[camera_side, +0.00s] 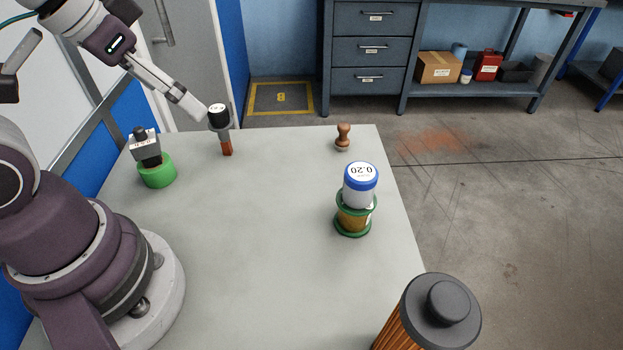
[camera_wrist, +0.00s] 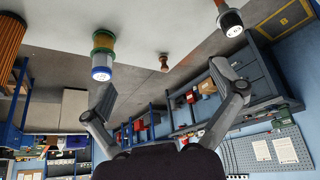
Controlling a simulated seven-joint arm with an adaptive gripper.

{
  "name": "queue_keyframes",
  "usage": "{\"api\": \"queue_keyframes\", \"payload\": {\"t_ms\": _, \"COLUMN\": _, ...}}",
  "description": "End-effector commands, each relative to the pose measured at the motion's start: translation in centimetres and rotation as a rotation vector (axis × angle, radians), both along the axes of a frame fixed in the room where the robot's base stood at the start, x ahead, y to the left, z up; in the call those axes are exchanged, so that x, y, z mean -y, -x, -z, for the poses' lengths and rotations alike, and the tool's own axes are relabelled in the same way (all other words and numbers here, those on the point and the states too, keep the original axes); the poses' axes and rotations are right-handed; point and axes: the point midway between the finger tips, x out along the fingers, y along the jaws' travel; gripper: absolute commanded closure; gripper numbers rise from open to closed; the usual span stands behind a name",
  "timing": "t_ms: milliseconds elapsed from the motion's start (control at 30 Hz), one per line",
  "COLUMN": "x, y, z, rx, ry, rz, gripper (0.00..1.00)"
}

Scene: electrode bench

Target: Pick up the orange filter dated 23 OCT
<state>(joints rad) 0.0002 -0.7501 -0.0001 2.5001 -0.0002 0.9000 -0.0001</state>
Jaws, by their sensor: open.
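An orange pleated filter (camera_side: 390,335) with a dark grey cap stands at the near right corner of the table in the side view, cut off by the frame. In the wrist view, orange pleats (camera_wrist: 9,45) show at the upper left edge. I can read no date on it. My gripper (camera_side: 198,108) is at the far left of the table, well away from this filter. In the wrist view my gripper (camera_wrist: 162,80) has its fingers wide apart with nothing between them. A black-capped object (camera_side: 219,116) with an orange-brown lower part is close to the fingertips.
An amber jar with green rings (camera_side: 352,221) carries a white and blue canister (camera_side: 360,186) marked 0.20. A wooden stamp (camera_side: 343,137) is at the back edge. A green ring (camera_side: 157,172) with a grey and black block stands left. The table's middle (camera_side: 255,240) is clear.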

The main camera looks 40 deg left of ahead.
Motion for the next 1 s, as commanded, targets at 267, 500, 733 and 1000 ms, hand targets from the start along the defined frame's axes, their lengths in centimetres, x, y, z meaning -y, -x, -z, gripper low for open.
{"api": "queue_keyframes", "payload": {"t_ms": 267, "x": 0.0, "y": 0.0, "z": 0.0, "rx": 0.0, "ry": 0.0, "rz": 0.0, "gripper": 0.09}}
{"api": "queue_keyframes", "payload": {"t_ms": 500, "x": 1.5, "y": -1.1, "z": -0.7, "rx": -0.019, "ry": -0.023, "rz": 0.121, "gripper": 0.09}}
{"api": "queue_keyframes", "payload": {"t_ms": 733, "x": 14.2, "y": -5.2, "z": -1.9, "rx": -0.096, "ry": -0.118, "rz": 0.953, "gripper": 0.09}}
{"api": "queue_keyframes", "payload": {"t_ms": 1000, "x": 26.3, "y": -3.0, "z": 0.6, "rx": -0.082, "ry": -0.096, "rz": 1.686, "gripper": 0.09}}
